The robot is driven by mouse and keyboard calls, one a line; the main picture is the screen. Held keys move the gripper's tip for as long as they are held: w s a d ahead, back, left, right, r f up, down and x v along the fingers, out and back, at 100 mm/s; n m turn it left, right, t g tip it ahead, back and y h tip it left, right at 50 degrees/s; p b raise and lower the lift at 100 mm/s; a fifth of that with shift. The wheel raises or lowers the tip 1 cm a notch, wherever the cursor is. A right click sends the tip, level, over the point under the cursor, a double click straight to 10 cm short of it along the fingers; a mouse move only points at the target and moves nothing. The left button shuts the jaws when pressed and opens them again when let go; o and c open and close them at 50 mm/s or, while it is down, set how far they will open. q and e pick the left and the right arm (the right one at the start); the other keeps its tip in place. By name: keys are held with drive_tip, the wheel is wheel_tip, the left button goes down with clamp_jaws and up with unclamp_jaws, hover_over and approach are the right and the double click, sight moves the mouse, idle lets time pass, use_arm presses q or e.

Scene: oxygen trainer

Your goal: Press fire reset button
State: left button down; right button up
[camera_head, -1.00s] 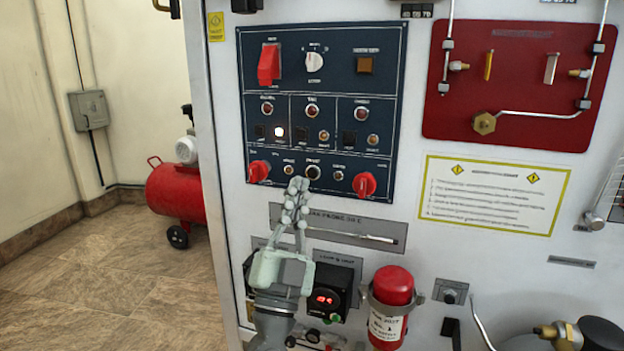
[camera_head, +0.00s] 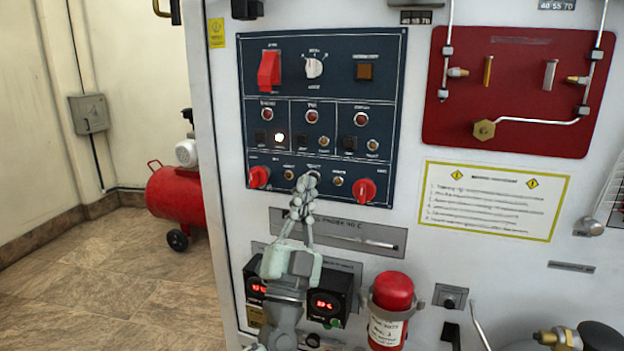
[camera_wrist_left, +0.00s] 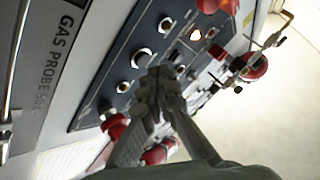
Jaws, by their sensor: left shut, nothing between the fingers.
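The dark blue control panel (camera_head: 380,90) is on the white cabinet front. Its bottom row has small round buttons between two red knobs, the left knob (camera_head: 259,177) and the right knob (camera_head: 364,189). The labels are too blurred to read, so I cannot tell which button is fire reset. My left gripper (camera_head: 309,180) is shut and empty. Its fingertips are over the middle button of the bottom row and largely hide it; I cannot tell whether they touch. In the left wrist view, the shut fingers (camera_wrist_left: 160,82) point at the panel (camera_wrist_left: 112,75) among its buttons.
A red switch (camera_head: 269,70) and a lit white button (camera_head: 279,137) are higher on the panel. Below are a grey strip (camera_head: 345,238), digital displays (camera_head: 326,304) and a red cylinder (camera_head: 393,292). A red plate with pipes (camera_head: 510,90) is at right.

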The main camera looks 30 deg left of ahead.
idle(0.8)
use_arm(q)
drive_tip(key=shift+w+a+p, duration=0.1)
drive_tip(key=shift+w+p, duration=0.25)
drive_tip(key=shift+w, duration=0.05)
drive_tip(key=shift+w+a, duration=0.1)
drive_tip(key=shift+w, duration=0.25)
idle(0.6)
drive_tip(key=shift+s+p, duration=0.1)
drive_tip(key=shift+p, duration=0.2)
drive_tip(key=shift+s, duration=0.15)
drive_tip(key=shift+s+d+p, duration=0.2)
drive_tip(key=shift+s+p, duration=0.2)
drive_tip(key=shift+s, duration=0.15)
